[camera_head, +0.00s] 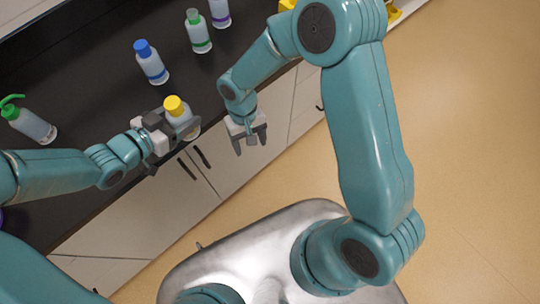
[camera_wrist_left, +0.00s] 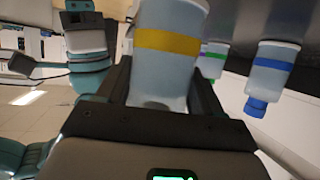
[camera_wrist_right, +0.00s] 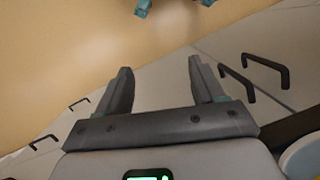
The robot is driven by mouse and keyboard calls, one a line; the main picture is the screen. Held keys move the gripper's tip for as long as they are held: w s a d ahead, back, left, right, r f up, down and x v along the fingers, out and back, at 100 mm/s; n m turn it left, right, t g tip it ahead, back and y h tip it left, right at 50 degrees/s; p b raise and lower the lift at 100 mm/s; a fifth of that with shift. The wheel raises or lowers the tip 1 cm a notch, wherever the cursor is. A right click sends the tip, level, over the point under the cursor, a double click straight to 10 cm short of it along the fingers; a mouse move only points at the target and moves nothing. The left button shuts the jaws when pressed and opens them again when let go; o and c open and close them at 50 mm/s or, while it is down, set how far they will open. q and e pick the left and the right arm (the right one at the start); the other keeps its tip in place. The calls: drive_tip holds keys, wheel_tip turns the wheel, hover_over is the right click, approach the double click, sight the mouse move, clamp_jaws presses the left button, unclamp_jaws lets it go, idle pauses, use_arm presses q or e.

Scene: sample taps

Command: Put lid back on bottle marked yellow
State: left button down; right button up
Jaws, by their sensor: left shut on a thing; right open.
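The yellow-marked bottle (camera_head: 188,121) is near the counter's front edge in the head view, slightly tilted in the picture. A yellow lid (camera_head: 174,104) sits at its top; I cannot tell how firmly it is seated. My left gripper (camera_head: 178,122) is shut around the bottle's body. In the left wrist view the bottle's yellow band (camera_wrist_left: 168,44) shows between the fingers, and its lid end is hidden. My right gripper (camera_head: 250,137) is open and empty, right of the bottle, before the cabinet fronts. Its spread fingers (camera_wrist_right: 160,90) show in the right wrist view.
A blue-capped bottle (camera_head: 151,62), a green-capped bottle (camera_head: 198,31) and a purple-banded bottle (camera_head: 219,12) stand on the dark counter (camera_head: 95,75) behind. A green pump bottle (camera_head: 30,122) is at the left. Cabinet handles (camera_wrist_right: 265,70) stick out near my right gripper. The floor (camera_head: 470,150) is clear.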

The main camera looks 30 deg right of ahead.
drive_tip(key=s+f+m+t+y, duration=0.1)
drive_tip(key=s+f+t+y, duration=0.2)
drive_tip(key=s+f, duration=0.6)
drive_tip(key=s, duration=0.2)
drive_tip(key=shift+s+d+m, duration=0.15)
drive_tip(key=shift+s+m, duration=0.25)
use_arm(q)
drive_tip(key=shift+w, duration=0.1)
use_arm(e)
drive_tip(key=shift+f, duration=0.1)
